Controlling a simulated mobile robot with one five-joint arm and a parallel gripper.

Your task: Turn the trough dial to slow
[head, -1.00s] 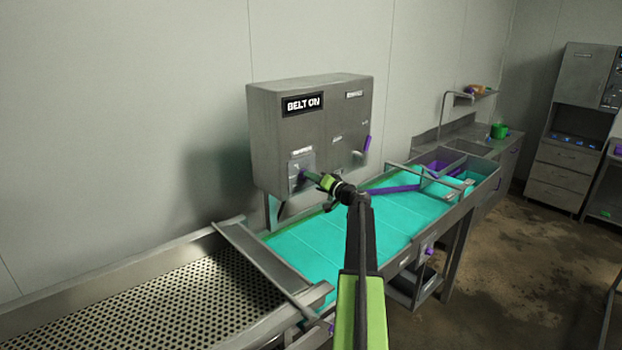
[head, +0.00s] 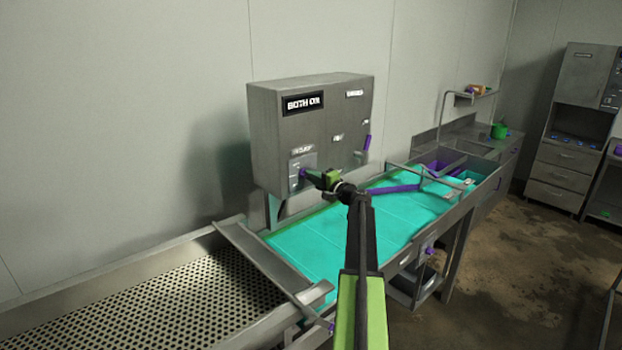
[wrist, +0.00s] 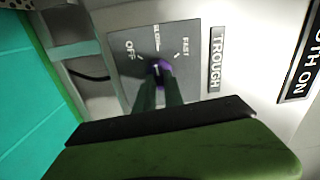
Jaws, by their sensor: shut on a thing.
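The purple trough dial (wrist: 160,67) is on a dark plate (wrist: 190,72) marked OFF, SLOW and FAST, beside a TROUGH label (wrist: 216,60). My gripper (wrist: 160,88) is shut on the dial, its two fingers on either side of the knob. The dial's small white mark seems to point toward SLOW; most of the knob is hidden by the fingers. In the head view my gripper (head: 310,176) reaches the dial (head: 302,173) at the lower left of the grey control box (head: 330,115). The box's sign (head: 303,104) reads BOTH ON.
A purple lever (head: 367,144) is on the box's right side. A turquoise belt (head: 340,235) runs below the box. A perforated trough (head: 170,300) lies at lower left. A sink counter (head: 470,140) stands at the back right.

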